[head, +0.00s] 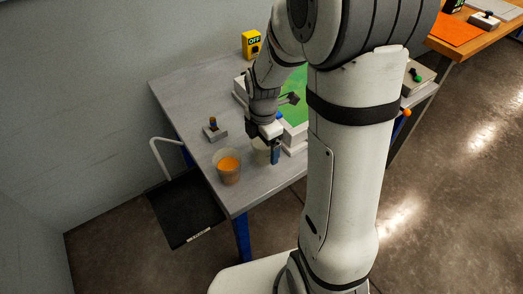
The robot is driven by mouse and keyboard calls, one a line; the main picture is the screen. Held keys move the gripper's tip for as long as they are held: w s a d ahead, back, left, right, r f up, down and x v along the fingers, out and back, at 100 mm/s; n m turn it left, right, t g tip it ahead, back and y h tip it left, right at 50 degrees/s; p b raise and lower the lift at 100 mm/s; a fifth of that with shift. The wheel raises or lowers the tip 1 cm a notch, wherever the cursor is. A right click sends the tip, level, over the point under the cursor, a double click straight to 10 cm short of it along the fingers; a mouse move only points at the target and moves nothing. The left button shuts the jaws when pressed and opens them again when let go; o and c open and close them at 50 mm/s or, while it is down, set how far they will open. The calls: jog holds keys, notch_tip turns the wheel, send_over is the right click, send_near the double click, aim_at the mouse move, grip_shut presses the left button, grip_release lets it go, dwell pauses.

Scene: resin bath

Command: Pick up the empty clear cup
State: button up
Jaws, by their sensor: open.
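A pale, see-through cup (259,154) stands on the grey table, partly hidden by my gripper; it looks empty, though its inside is hard to see. My gripper (267,147) points down right at this cup, open, with one finger on its right side in the picture. I cannot tell whether the fingers touch the cup. A second clear cup (228,168) with orange contents stands to the left, near the table's front edge, apart from my gripper.
The grey table (180,92) also holds a small block with a dark knob (214,129), a yellow box marked OFF (251,44) and a white-walled bath with a green surface (295,108). A black tray (187,210) lies low at left. An orange mat (455,30) lies on another table.

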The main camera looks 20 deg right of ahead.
notch_tip(320, 180, down, 4)
jog(key=shift+s+d+r, duration=0.1)
jog(key=shift+r, duration=0.1)
jog(key=c, duration=1.1)
